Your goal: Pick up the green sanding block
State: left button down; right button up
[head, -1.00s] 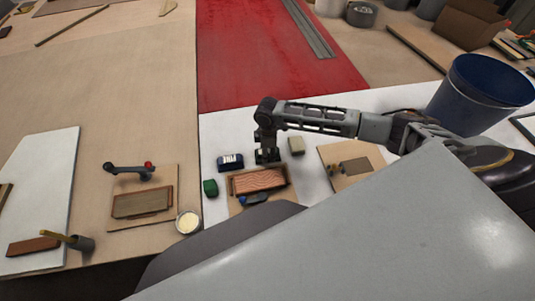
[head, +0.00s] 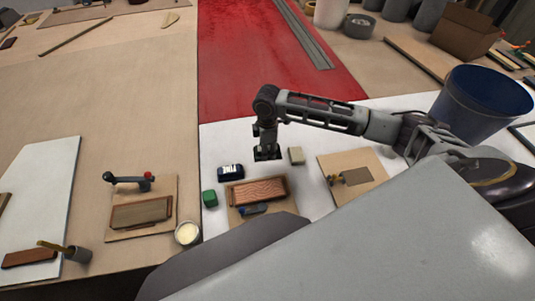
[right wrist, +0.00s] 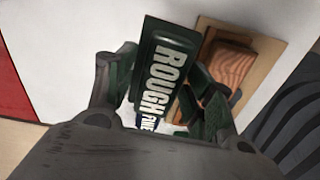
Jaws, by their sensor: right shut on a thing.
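The green sanding block (right wrist: 163,62) is dark green with pale lettering reading "ROUGH" and "FINE". My right gripper (head: 267,146) is shut on it; in the right wrist view the fingers (right wrist: 160,92) lie on either side of it. In the head view the block shows as a small dark shape (head: 268,155) under the gripper, apart from the surface, just behind the reddish wood piece. My left gripper is in neither current view.
The reddish wood piece (head: 260,190) lies on a board below the gripper. Nearby are a navy block (head: 230,172) with a white label, a small bright green block (head: 209,198) and a beige block (head: 296,155). A dark blue bucket (head: 480,105) stands at right.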

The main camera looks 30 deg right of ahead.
jog(key=shift+r, duration=0.65)
jog(key=o, duration=0.5)
jog(key=c, duration=0.3)
jog(key=shift+c, duration=0.2)
jog(key=shift+r, duration=0.1)
